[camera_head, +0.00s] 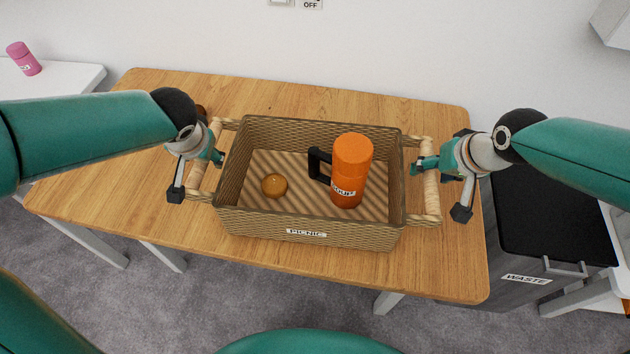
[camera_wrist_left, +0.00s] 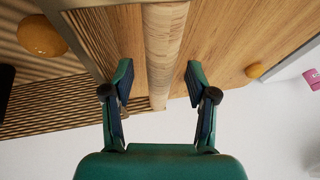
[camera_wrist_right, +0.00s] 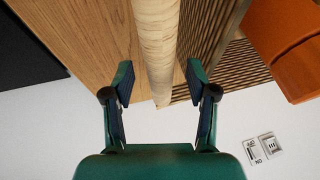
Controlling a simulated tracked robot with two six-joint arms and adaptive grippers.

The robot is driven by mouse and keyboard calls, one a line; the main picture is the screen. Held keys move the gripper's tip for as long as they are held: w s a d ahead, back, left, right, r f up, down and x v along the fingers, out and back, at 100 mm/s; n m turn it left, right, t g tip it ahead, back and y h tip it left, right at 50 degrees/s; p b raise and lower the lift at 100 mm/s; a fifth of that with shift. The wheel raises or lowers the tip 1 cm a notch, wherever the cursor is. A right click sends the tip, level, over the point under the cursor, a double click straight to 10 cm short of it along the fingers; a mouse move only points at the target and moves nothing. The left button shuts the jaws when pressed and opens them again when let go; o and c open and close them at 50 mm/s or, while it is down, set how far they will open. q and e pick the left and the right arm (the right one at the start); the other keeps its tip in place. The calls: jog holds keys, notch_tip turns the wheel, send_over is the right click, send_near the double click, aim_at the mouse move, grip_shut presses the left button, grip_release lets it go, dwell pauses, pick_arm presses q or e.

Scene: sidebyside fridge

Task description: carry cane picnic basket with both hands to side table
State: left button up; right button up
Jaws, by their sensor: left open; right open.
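The cane picnic basket (camera_head: 310,222) sits upright on the wooden table (camera_head: 420,270), with a PICNIC label on its near wall. Inside it are an orange flask (camera_head: 352,165) with a black handle and a small orange-brown ball-like item (camera_head: 274,186). My left gripper (camera_head: 198,176) is open at the left handle; in the left wrist view the wooden bar (camera_wrist_left: 164,50) passes between its fingers (camera_wrist_left: 160,85). My right gripper (camera_head: 440,180) is open at the right handle (camera_head: 431,190); in the right wrist view that bar (camera_wrist_right: 157,50) lies between its fingers (camera_wrist_right: 160,85).
A grey waste bin (camera_head: 540,235) stands right of the table. A white table (camera_head: 60,80) with a pink bottle (camera_head: 24,58) is at the far left. A small brownish item (camera_head: 201,111) lies behind my left wrist. The wall is close behind the table.

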pick_arm(q)
jog(key=shift+x, duration=0.95)
pick_arm(e)
jog(key=shift+x, duration=0.95)
pick_arm(q)
grip_shut()
pick_arm(e)
grip_shut()
pick_arm(q)
jog(key=shift+r, duration=0.1)
pick_arm(e)
jog(key=shift+r, duration=0.15)
